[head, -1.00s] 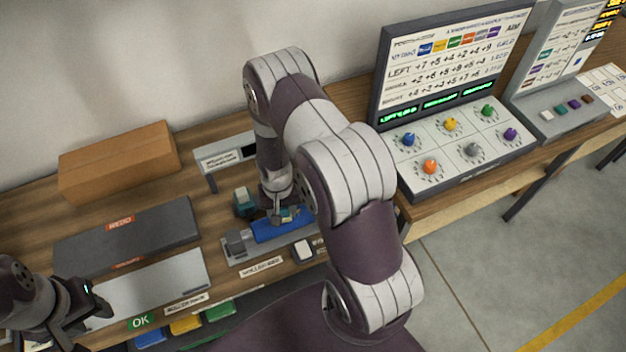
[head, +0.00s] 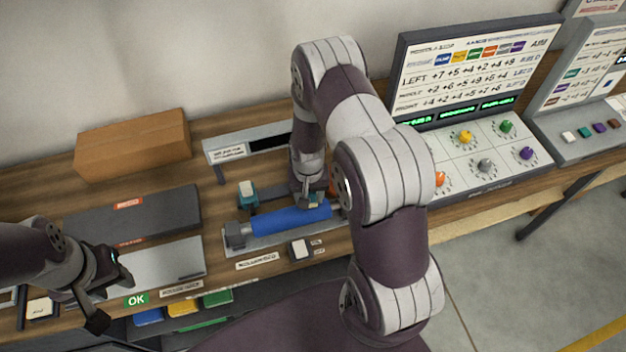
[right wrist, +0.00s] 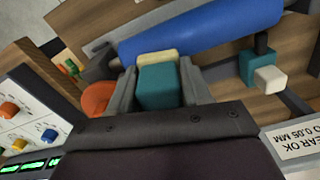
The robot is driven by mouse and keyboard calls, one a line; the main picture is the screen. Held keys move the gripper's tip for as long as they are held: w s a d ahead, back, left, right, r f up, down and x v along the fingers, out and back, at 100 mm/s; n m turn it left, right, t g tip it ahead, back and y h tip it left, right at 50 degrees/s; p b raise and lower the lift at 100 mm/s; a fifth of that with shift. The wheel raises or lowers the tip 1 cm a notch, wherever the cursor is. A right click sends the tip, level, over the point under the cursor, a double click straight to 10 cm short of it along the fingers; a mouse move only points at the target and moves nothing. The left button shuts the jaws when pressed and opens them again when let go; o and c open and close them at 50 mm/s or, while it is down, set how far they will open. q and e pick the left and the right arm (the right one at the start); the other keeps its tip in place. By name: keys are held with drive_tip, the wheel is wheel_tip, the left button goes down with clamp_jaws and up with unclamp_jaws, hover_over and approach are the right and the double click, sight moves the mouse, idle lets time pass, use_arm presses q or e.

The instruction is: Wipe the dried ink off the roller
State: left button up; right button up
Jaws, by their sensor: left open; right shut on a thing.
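The blue roller (head: 290,220) lies in a grey holder (head: 237,235) on the wooden bench. It crosses the top of the right wrist view (right wrist: 200,30), and no ink marks can be made out on it. My right gripper (head: 312,197) is shut on a teal block with a cream pad (right wrist: 157,85), at the roller's back edge near its right end. The pad is close to the roller; I cannot tell whether they touch. My left gripper (head: 108,290) is open and empty at the front left, over the light grey panel's edge.
A teal item with a white top (head: 248,192) stands behind the roller. A gauge stand (head: 240,148) and a cardboard box (head: 133,142) are further back. A dark grey case (head: 135,212) lies left. A knob console (head: 480,150) stands right, past my arm.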

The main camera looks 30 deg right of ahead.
drive_tip(key=r, duration=0.1)
drive_tip(key=r+p, duration=0.1)
drive_tip(key=r, duration=0.1)
drive_tip(key=shift+a+p, duration=0.3)
drive_tip(key=shift+a, duration=0.05)
drive_tip(key=shift+d+r+p, duration=0.25)
drive_tip(key=shift+r+p, duration=0.55)
drive_tip(key=shift+r, duration=0.45)
drive_tip(key=shift+s+a+r, duration=0.1)
drive_tip(key=shift+a, duration=0.05)
